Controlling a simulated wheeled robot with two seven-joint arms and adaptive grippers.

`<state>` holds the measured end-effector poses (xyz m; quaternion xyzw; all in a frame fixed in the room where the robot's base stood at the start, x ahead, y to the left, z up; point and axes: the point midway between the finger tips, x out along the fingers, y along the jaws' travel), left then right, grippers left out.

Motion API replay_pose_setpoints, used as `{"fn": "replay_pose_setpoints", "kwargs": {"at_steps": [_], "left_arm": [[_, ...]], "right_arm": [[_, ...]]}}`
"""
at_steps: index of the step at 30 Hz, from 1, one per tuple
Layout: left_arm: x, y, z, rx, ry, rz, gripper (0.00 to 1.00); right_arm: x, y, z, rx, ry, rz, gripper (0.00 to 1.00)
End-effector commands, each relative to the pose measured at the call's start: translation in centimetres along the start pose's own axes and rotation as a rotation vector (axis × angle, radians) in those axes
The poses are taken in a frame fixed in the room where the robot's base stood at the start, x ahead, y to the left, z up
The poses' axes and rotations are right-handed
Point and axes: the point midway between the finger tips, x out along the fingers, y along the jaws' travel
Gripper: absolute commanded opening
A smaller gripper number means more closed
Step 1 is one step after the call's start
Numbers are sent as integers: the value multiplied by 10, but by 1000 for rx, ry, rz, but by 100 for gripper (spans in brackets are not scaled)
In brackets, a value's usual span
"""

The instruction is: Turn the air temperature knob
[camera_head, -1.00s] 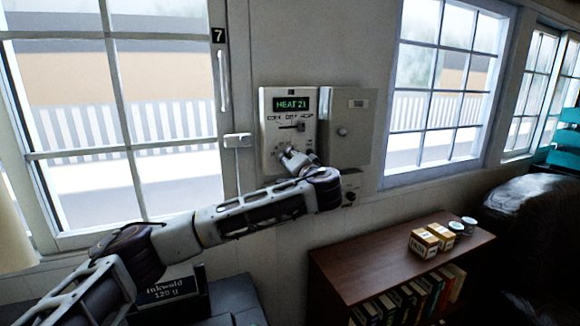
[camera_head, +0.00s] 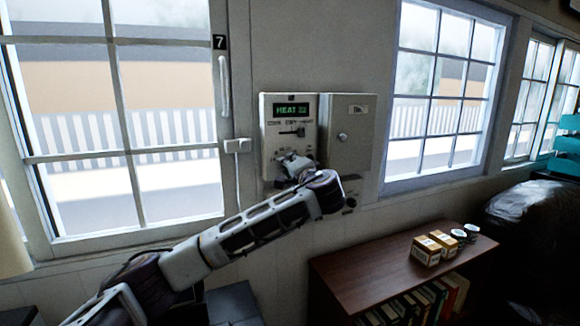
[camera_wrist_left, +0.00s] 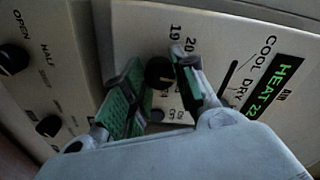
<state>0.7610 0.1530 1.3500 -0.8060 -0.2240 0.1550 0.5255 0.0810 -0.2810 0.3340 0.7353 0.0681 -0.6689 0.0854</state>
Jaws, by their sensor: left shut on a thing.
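The control panel (camera_head: 270,140) is a pale box on the wall with a green-lit display (camera_head: 291,110). In the left wrist view the display (camera_wrist_left: 276,92) reads HEAT 22. The dark round knob (camera_wrist_left: 158,72) sits near the printed numbers 19 and 20. My left gripper (camera_wrist_left: 157,69) is shut on the knob, with a green-padded finger on each side of it. In the head view my left gripper (camera_head: 291,162) is at the panel's lower half and hides the knob. My right gripper is not in view.
A grey box (camera_head: 348,140) adjoins the panel on the right. In the left wrist view a neighbouring panel (camera_wrist_left: 60,60) carries dark knobs marked OPEN and HALF. Windows flank the panel. A brown bookcase (camera_head: 350,280) with small boxes (camera_head: 427,250) and cans stands below right.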

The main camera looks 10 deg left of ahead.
Motion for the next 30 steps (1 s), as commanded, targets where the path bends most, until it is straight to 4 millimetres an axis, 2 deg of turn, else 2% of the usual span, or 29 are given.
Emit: {"fn": "replay_pose_setpoints", "kwargs": {"at_steps": [12, 30], "left_arm": [[0, 1, -1, 152, -4, 8, 4], [-1, 2, 0, 202, -5, 9, 4]], "right_arm": [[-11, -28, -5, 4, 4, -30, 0], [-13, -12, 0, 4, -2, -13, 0]]}}
